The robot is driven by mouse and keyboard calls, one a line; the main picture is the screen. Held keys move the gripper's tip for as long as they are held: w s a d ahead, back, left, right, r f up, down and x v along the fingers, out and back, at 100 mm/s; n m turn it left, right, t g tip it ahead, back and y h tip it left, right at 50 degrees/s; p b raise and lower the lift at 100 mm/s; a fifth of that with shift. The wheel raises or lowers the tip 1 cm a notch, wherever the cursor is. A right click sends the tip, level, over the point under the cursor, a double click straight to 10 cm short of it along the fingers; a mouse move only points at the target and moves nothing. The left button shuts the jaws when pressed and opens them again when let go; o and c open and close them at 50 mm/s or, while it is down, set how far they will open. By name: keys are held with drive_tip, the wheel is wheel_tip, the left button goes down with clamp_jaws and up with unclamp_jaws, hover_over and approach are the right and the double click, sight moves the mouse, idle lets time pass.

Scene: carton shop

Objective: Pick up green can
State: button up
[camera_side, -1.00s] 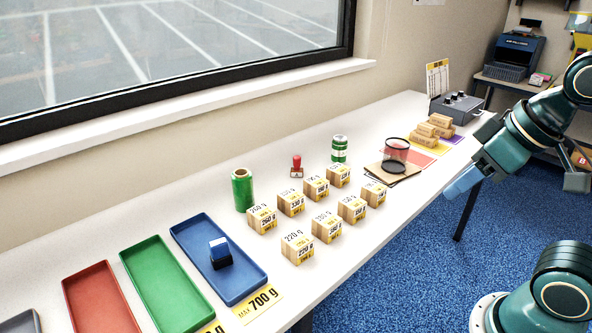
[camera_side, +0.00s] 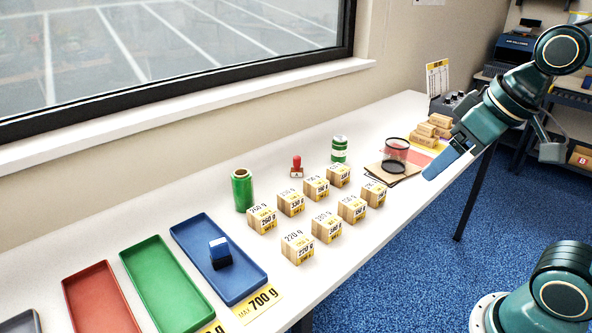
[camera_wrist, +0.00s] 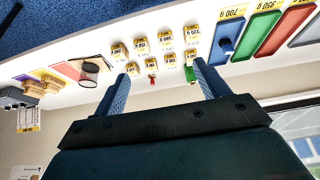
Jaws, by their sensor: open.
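The green can (camera_side: 339,150), with a pale top and a white band, stands upright on the white table behind the wooden blocks in the side view. A taller plain green roll (camera_side: 242,190) with a hollow top stands nearer the trays. My gripper (camera_side: 432,173) is open and empty, to the right of the can beside the table's front edge. In the wrist view both fingers (camera_wrist: 161,72) are spread apart. The green roll (camera_wrist: 189,73) shows by the right finger there; I cannot make out the can, which may be behind the left finger.
Several labelled wooden blocks (camera_side: 316,188) stand in front of the can. A red stamp (camera_side: 297,167) is to its left. A dark-rimmed clear cup (camera_side: 396,153) on brown sheets is to its right. Red, green and blue trays (camera_side: 262,284) fill the near left.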

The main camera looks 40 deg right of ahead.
drive_tip(key=w+d+r, duration=0.2)
drive_tip(key=w, duration=0.4)
drive_tip(key=w+d+r, duration=0.1)
drive_tip(key=w+d, duration=0.1)
drive_tip(key=w, duration=0.4)
drive_tip(key=m+g, duration=0.1)
drive_tip(key=m, duration=0.1)
hover_over(344, 140)
drive_tip(key=s, duration=0.3)
wheel_tip(344, 140, down, 18)
drive_tip(key=r, duration=0.1)
drive_tip(key=shift+h, duration=0.4)
drive_tip(key=shift+s+a+x, duration=0.15)
drive_tip(key=shift+x, duration=2.05)
drive_tip(key=shift+s+a+x, duration=0.15)
drive_tip(key=shift+x, duration=2.05)
drive_tip(key=shift+f, duration=0.2)
drive_tip(key=shift+x, duration=2.6)
drive_tip(key=c, duration=1)
